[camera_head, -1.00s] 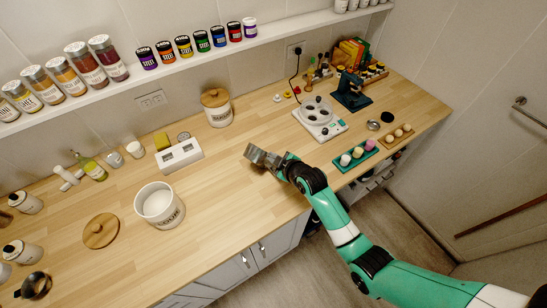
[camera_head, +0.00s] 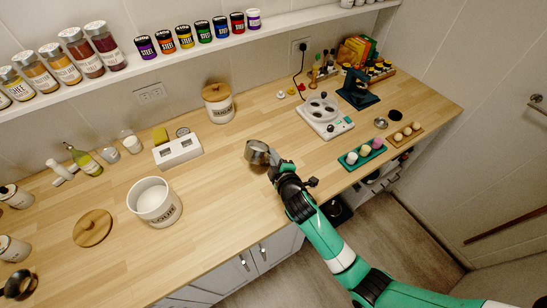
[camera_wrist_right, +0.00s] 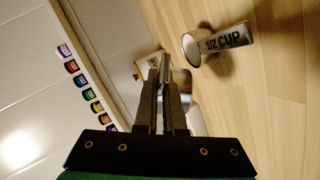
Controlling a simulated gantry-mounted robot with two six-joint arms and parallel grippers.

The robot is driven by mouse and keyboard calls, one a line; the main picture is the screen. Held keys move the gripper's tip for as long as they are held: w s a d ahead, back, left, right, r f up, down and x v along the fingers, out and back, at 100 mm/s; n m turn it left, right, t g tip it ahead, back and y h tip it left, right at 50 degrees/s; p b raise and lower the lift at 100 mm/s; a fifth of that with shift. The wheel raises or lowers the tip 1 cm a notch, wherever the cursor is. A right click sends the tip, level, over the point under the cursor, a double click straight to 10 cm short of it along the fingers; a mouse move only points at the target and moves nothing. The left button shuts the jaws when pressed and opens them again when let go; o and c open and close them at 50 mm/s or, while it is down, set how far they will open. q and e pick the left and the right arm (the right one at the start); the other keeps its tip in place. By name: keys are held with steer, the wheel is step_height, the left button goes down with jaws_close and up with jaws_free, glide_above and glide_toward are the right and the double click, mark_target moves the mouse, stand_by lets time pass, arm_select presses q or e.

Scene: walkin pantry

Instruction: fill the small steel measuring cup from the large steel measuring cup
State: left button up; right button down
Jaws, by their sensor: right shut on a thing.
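My right gripper (camera_head: 273,167) is shut, its fingers (camera_wrist_right: 162,85) together on a steel measuring cup (camera_wrist_right: 182,84), largely hidden behind them. In the head view, steel cup metal (camera_head: 256,152) shows at the gripper's tip over the middle of the counter; I cannot separate two cups there. In the right wrist view, a steel cup marked 1/2 CUP (camera_wrist_right: 225,41) is just to the right of the fingers, apart from them, with its shadow on the wood. I cannot tell for certain which cup is the larger, nor what they contain. My left gripper is out of view.
An open flour canister (camera_head: 155,203) with white contents stands on the left, its wooden lid (camera_head: 93,228) beside it. A lidded canister (camera_head: 218,104) and a white box (camera_head: 178,150) stand behind. A scale (camera_head: 325,117) and a green tray (camera_head: 362,155) are right. The counter's middle front is clear.

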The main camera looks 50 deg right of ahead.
steer(key=shift+a+f+n+t+h+b, duration=0.1)
steer(key=shift+f+n+t+h+b, duration=0.3)
steer(key=shift+b, duration=1.3)
steer(key=shift+a+f+n+t+h+b, duration=0.1)
steer(key=shift+n+t+h+b, duration=0.5)
steer(key=shift+b, duration=1.05)
steer(key=shift+n+b, duration=0.3)
steer(key=shift+n, duration=0.1)
steer(key=shift+r, duration=0.1)
steer(key=b, duration=0.1)
steer(key=n+h+b, duration=0.1)
steer(key=b, duration=0.1)
steer(key=shift+f+t, duration=0.25)
steer(key=shift+t, duration=0.05)
